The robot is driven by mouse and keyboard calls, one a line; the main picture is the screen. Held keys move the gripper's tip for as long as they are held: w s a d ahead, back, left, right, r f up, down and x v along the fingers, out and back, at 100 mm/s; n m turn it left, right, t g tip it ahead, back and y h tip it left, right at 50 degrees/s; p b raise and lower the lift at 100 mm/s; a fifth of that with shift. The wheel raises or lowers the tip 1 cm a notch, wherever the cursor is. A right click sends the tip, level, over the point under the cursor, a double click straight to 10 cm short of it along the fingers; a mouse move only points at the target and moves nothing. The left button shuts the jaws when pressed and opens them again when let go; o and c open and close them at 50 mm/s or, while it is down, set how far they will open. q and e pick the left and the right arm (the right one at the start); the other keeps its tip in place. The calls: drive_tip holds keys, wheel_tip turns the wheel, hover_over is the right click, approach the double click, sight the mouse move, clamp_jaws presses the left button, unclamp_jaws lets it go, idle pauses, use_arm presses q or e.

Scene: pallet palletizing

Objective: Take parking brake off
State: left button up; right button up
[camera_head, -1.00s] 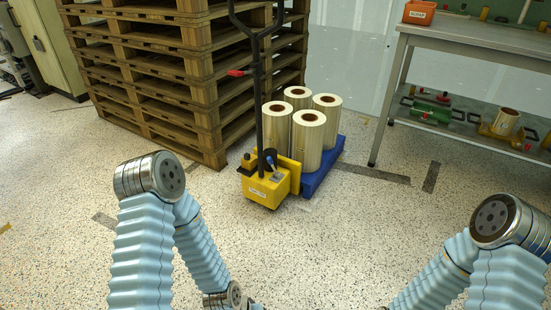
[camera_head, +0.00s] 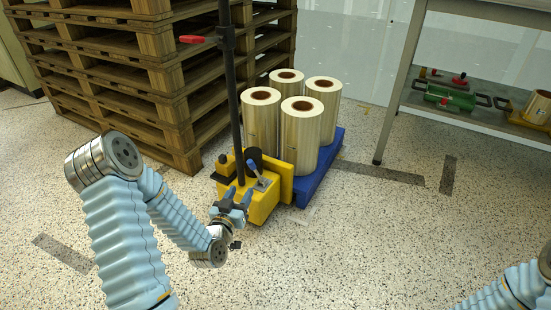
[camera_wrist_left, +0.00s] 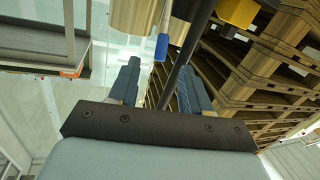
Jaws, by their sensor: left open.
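The yellow pallet truck (camera_head: 262,205) stands on the floor with its upright black handle pole (camera_head: 232,95) and a red lever (camera_head: 192,39) on that pole. A small blue-tipped lever (camera_head: 252,163) sits on top of the yellow body; which part is the parking brake is not labelled. My left gripper (camera_head: 238,193) is open and empty, in front of the truck body and just below this lever. In the left wrist view the blue tip (camera_wrist_left: 162,47) shows beyond the open fingers, apart from them. The black pole (camera_wrist_left: 178,72) runs behind the fingers. My right gripper is out of view.
Several shiny rolls (camera_head: 300,125) stand on the blue pallet (camera_head: 318,180) behind the truck. A tall stack of wooden pallets (camera_head: 165,90) is to the left. A metal table (camera_head: 405,90) with a lower shelf is at the right. The floor in front is clear.

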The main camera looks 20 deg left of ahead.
sight(257, 172)
use_arm(q)
drive_tip(key=w+a, duration=0.1)
drive_tip(key=w, duration=0.3)
drive_tip(key=w+a, duration=0.1)
drive_tip(key=w, duration=0.4)
drive_tip(key=w+b, duration=0.1)
drive_tip(key=w, duration=0.4)
drive_tip(key=shift+w+a+r, duration=0.25)
drive_tip(key=shift+a+r, duration=0.1)
drive_tip(key=shift+a, duration=0.05)
clamp_jaws()
